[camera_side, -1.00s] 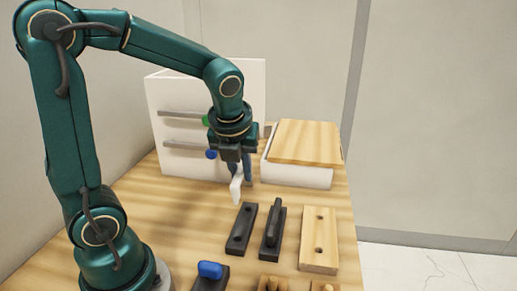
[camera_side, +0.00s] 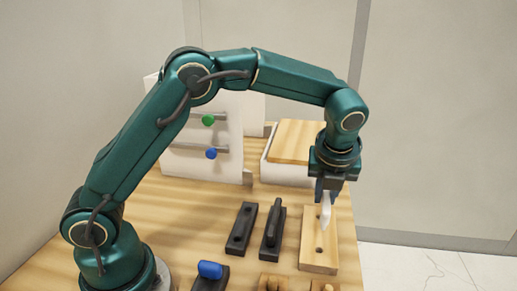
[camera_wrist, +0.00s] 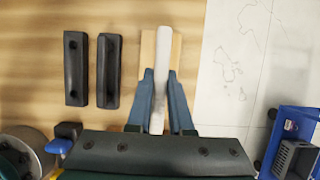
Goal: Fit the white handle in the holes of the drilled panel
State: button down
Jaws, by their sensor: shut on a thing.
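The white handle (camera_side: 326,212) is pinched in my gripper (camera_side: 328,190) and hangs down from it in the side view. In the wrist view the handle (camera_wrist: 161,90) is a long white bar between my two blue fingers (camera_wrist: 160,76). The drilled panel (camera_side: 314,264) is a light wood board lying on the table. The handle is over the far part of the panel. One panel hole shows near the handle's lower tip; the other is hidden behind the handle. I cannot tell whether the handle touches the panel. In the wrist view the handle covers the panel's middle (camera_wrist: 147,52).
Left of the panel lie a black board with a black handle (camera_side: 273,228) and a black drilled board (camera_side: 241,228). A blue-knobbed block (camera_side: 209,271) is nearer. A white box with a wooden lid (camera_side: 290,142) and a white drawer front (camera_side: 225,170) stand behind.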

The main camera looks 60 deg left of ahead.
send_over(319, 227)
jog(key=s+d, duration=0.1)
jog(key=shift+f, duration=2.45)
jog(key=shift+f, duration=1.05)
dwell(0.5)
jog(key=c, duration=0.7)
grip_release()
jog(key=shift+c, duration=0.2)
jog(key=shift+r, duration=2.5)
